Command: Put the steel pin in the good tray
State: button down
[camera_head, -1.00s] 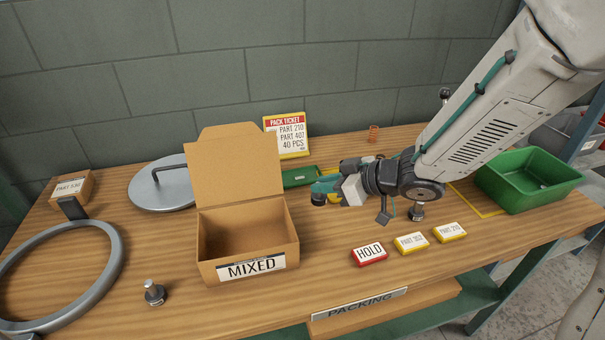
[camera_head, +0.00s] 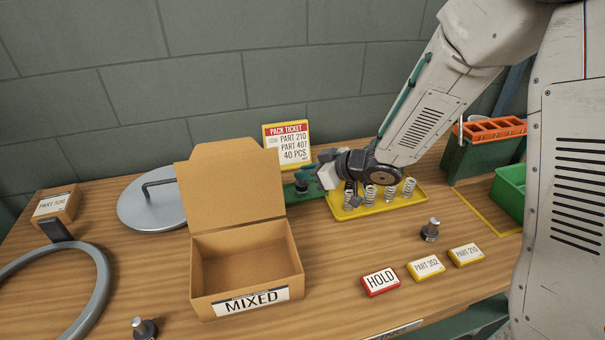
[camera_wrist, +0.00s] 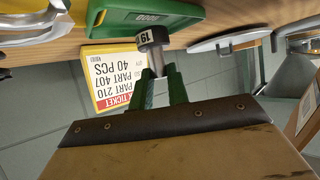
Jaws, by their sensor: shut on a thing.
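The good tray is green and lies on the bench behind the box, partly hidden by my gripper in the head view (camera_head: 291,195). In the wrist view it is upside down with a GOOD label (camera_wrist: 108,14). In the head view the pin (camera_head: 302,188) is small and dark, at the green tray. In the wrist view the green fingers (camera_wrist: 160,70) grip its shaft. I cannot tell whether the pin touches the tray.
An open MIXED box (camera_head: 205,305) stands in front. A yellow tray (camera_head: 410,201) with several springs is right of my gripper. The pack ticket (camera_head: 288,146) stands behind.

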jog(key=shift+f, duration=0.5)
jog(key=shift+f, duration=0.25)
jog(key=c, duration=1.4)
grip_release()
jog(key=shift+o, duration=0.2)
jog(key=shift+r, duration=0.2)
jog(key=shift+s+d+r, duration=0.1)
jog(key=shift+d+r, duration=0.1)
jog(key=shift+d, duration=0.1)
jog(key=v, duration=1.1)
jog(key=shift+s+d, duration=0.1)
jog(key=shift+s, duration=0.1)
